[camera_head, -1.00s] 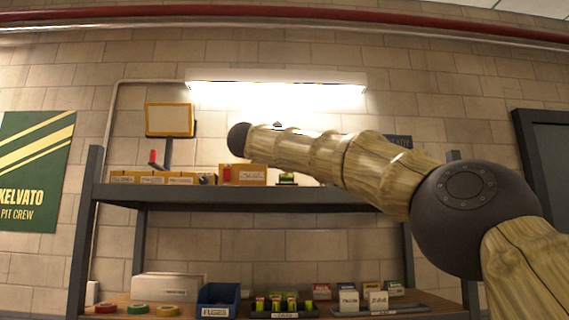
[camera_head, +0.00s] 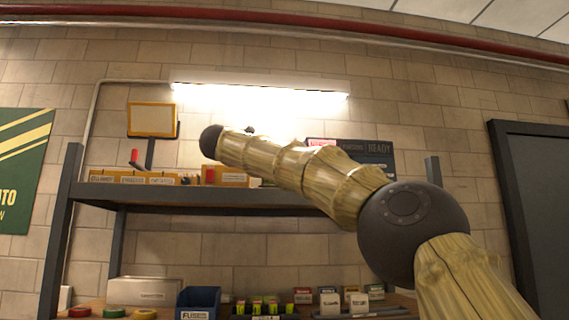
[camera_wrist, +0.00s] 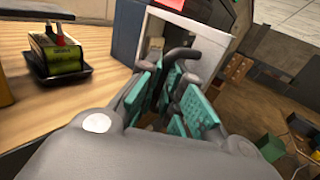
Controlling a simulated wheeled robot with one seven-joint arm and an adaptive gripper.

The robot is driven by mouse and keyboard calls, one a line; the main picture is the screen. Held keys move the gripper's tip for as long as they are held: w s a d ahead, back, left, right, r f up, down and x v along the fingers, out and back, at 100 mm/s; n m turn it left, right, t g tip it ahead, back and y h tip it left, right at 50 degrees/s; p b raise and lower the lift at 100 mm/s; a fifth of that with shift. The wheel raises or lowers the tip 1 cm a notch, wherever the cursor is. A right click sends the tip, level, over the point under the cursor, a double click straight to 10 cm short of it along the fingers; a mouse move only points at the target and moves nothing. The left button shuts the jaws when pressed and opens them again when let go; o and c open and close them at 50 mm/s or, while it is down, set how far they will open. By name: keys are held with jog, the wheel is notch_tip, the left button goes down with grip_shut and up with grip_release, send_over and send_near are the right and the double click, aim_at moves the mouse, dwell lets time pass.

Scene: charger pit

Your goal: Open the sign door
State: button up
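The dark sign (camera_head: 350,155), with a red section and the words "PENDING" and "READY", stands at the right end of the upper shelf in the head view, partly behind my arm. My gripper (camera_wrist: 172,82), with teal finger pads, points at the white panel's lower part. A dark curved piece lies at the fingertips. Whether they hold it is unclear. The head view hides my gripper.
The upper shelf (camera_head: 240,197) carries small labelled boxes (camera_head: 135,177). A green-black item (camera_wrist: 55,52) in a black tray lies left in the wrist view. The lower bench holds tape rolls, a blue bin (camera_head: 198,301) and small boxes. A dark door frame (camera_head: 500,200) is at right.

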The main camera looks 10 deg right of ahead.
jog(key=o, duration=0.4)
jog(key=shift+s+d+r, duration=0.15)
jog(key=shift+d, duration=0.05)
jog(key=shift+o, duration=0.2)
jog(key=shift+a, duration=0.2)
jog(key=shift+a, duration=0.1)
jog(key=v, duration=1.1)
jog(key=shift+s+a, duration=0.2)
jog(key=shift+a, duration=0.05)
